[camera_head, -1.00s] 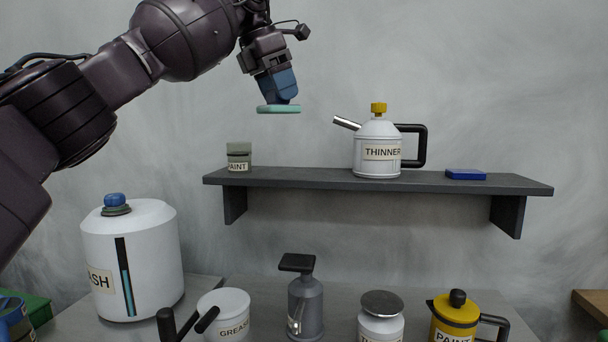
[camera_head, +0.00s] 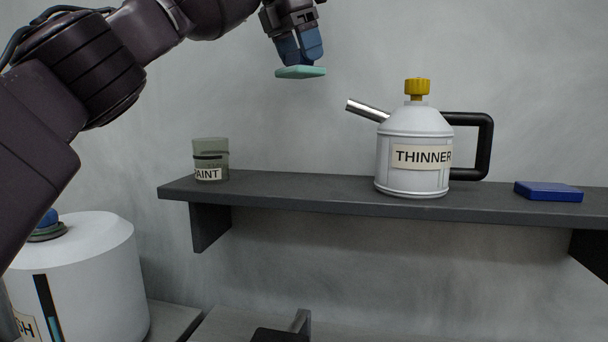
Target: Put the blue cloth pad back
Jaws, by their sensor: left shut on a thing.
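My left gripper (camera_head: 299,58) comes in from the left at the top. Its blue fingers are shut on a thin mint-green pad (camera_head: 301,73), held flat in the air above the shelf, left of the thinner can's spout. A flat dark blue pad (camera_head: 548,191) lies on the right part of the grey wall shelf (camera_head: 300,194), right of the thinner can, apart from my gripper. Whether either is cloth, I cannot tell. My right gripper is not in view.
The white thinner can (camera_head: 412,158), with a spout and black handle, stands on the shelf. A greenish paint jar (camera_head: 211,161) stands at the shelf's left end. The shelf is clear between them. A large white canister (camera_head: 82,275) stands lower left.

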